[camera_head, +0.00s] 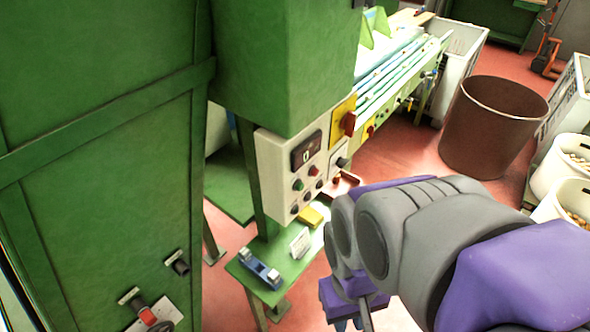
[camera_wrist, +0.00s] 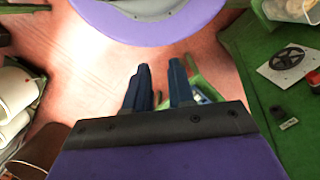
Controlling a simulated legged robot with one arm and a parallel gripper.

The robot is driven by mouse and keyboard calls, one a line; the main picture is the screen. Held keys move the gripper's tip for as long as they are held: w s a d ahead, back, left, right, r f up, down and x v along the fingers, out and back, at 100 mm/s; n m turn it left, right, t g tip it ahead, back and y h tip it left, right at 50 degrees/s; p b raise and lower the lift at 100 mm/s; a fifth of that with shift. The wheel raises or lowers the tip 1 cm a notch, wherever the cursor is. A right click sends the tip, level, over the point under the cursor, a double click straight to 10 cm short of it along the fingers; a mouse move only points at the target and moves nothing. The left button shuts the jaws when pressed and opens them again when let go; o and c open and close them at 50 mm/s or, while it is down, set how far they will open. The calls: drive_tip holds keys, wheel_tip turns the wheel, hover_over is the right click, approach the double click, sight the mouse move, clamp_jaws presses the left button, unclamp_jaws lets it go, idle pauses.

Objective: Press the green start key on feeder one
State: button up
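A white control panel (camera_head: 270,180) is mounted below a green cabinet in the head view. It has a dark display (camera_head: 306,150), and a small green key (camera_head: 299,185) sits below it among red and dark buttons. No label naming feeder one is readable. My gripper (camera_head: 348,323) is low in the head view, below and right of the panel and apart from it. In the wrist view my gripper (camera_wrist: 160,72) has two dark blue fingers with an empty gap between them. The green key does not show in the wrist view.
A green shelf (camera_head: 262,262) below the panel holds a blue item (camera_head: 260,270), a card (camera_head: 300,243) and a yellow block (camera_head: 311,216). A yellow plate with a red knob (camera_head: 348,123) is right of the panel. A brown bin (camera_head: 490,130) stands behind on the red floor.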

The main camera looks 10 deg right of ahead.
clamp_jaws()
idle(1.4)
